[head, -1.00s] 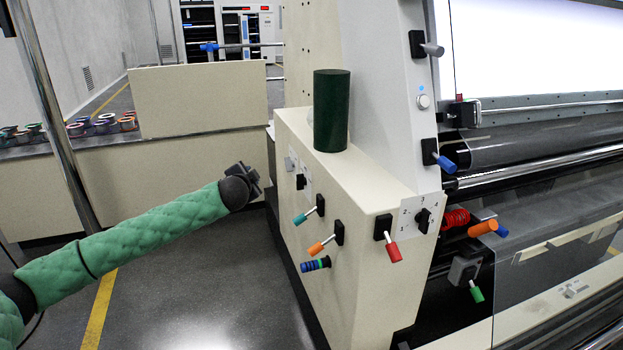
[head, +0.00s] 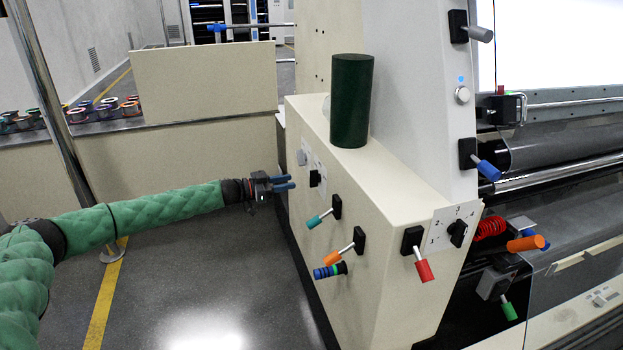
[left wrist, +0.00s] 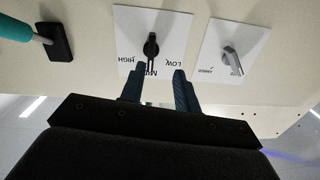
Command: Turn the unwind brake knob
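A black knob (left wrist: 151,46) sits on a white label plate (left wrist: 178,28) in the left wrist view. The lettering is upside down, with HIGH at left and LOW at right; the middle word is partly hidden. This black knob (head: 315,178) also shows on the beige cabinet's side in the head view. My left gripper (head: 292,183) is open, its blue fingers pointing at that side, apart from the knob. In the wrist view the fingertips (left wrist: 160,72) lie short of the knob, which appears nearer the left finger. My right gripper is out of view.
A grey knob (left wrist: 233,61) on its own plate sits beside the black one. A green cylinder (head: 351,102) stands on top. The floor in front is clear.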

